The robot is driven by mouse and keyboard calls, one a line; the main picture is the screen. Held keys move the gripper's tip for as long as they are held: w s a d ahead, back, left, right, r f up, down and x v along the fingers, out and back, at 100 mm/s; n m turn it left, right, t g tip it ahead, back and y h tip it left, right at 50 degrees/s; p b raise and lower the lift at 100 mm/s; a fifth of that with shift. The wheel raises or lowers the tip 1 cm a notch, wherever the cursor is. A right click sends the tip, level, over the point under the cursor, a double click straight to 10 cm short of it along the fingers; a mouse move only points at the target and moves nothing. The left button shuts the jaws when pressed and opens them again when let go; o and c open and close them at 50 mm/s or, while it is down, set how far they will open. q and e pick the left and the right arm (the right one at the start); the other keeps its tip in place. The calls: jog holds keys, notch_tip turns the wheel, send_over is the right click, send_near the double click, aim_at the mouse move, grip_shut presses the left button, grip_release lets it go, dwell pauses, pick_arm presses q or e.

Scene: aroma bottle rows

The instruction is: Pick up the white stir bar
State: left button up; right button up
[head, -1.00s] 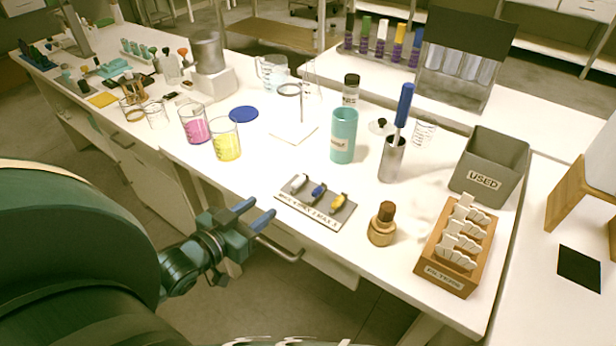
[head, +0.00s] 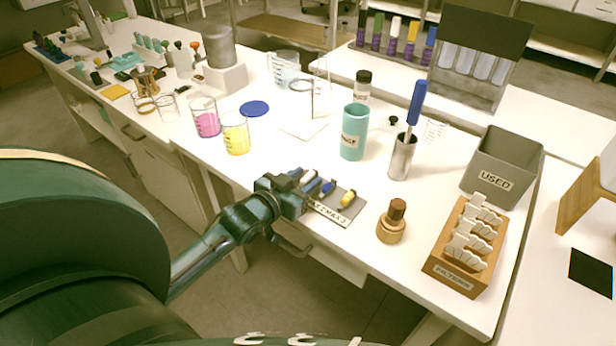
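The white stir bar (head: 309,177) lies at the left end of a small grey labelled holder (head: 345,213), partly hidden by my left gripper. A blue stir bar (head: 327,188) and a yellow stir bar (head: 348,199) lie to its right on the same holder. My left gripper (head: 305,181) reaches over the holder's left end, with its blue fingers apart and the white stir bar between or just under them. I cannot tell whether the fingers touch it. My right gripper is not in view.
A brown bottle (head: 391,222) and a wooden rack of paper strips (head: 464,247) stand to the right. Beakers with pink (head: 207,122) and yellow (head: 236,139) liquid stand behind left. A teal canister (head: 353,132) and a metal cup (head: 402,158) stand behind the holder.

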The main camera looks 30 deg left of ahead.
pick_arm(q)
jog(key=shift+c, duration=0.2)
grip_shut()
dwell(0.4)
